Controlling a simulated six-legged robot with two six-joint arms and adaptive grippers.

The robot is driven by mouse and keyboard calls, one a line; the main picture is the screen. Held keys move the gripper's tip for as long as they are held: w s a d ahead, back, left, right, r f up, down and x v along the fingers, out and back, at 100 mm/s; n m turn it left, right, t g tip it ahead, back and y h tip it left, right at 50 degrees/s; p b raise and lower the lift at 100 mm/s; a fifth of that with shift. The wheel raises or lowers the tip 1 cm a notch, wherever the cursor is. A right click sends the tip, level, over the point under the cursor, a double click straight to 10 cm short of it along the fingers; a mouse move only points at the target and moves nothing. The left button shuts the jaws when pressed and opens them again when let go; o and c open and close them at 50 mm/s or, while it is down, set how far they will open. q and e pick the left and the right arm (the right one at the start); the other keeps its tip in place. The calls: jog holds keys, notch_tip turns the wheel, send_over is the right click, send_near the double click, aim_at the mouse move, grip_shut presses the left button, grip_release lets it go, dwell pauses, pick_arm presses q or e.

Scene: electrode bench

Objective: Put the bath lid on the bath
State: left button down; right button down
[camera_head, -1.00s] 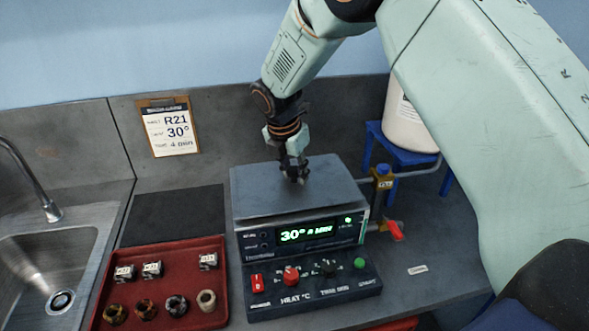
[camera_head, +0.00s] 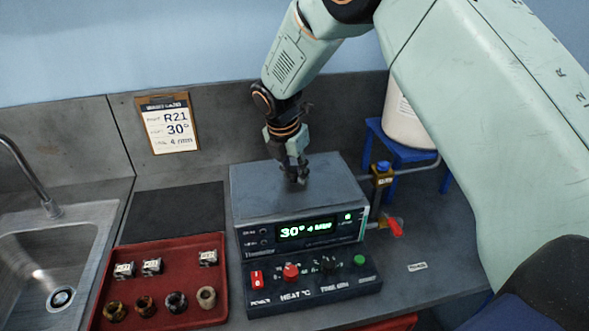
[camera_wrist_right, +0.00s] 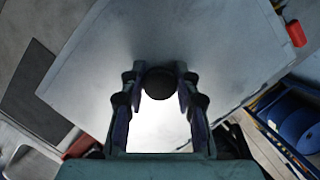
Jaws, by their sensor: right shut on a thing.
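The bath (camera_head: 310,236) is a dark grey box with a green lit display reading 30°. The flat grey bath lid (camera_head: 255,190) lies over its top; I cannot tell whether it is fully seated. My right gripper (camera_head: 297,178) is above the middle of the lid. In the right wrist view, its two fingers (camera_wrist_right: 160,95) are shut on the lid's round black knob (camera_wrist_right: 160,83), and the lid's pale plate (camera_wrist_right: 215,45) spreads out below. My left gripper is not in view.
A red tray (camera_head: 165,255) with several small blocks and rings stands at the left, beside the sink (camera_head: 95,250). A control panel with a red knob (camera_head: 291,271) is in front of the bath. A tap with a red handle (camera_head: 395,228) and a blue stand (camera_head: 400,150) are at the right.

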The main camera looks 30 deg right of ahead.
jog(key=c, duration=0.9)
grip_release()
jog(key=shift+o, duration=0.5)
jog(key=o, duration=0.4)
notch_tip(320, 180, up, 5)
jog(key=p, duration=0.5)
jog(key=shift+p, duration=0.4)
jog(key=shift+r, duration=1)
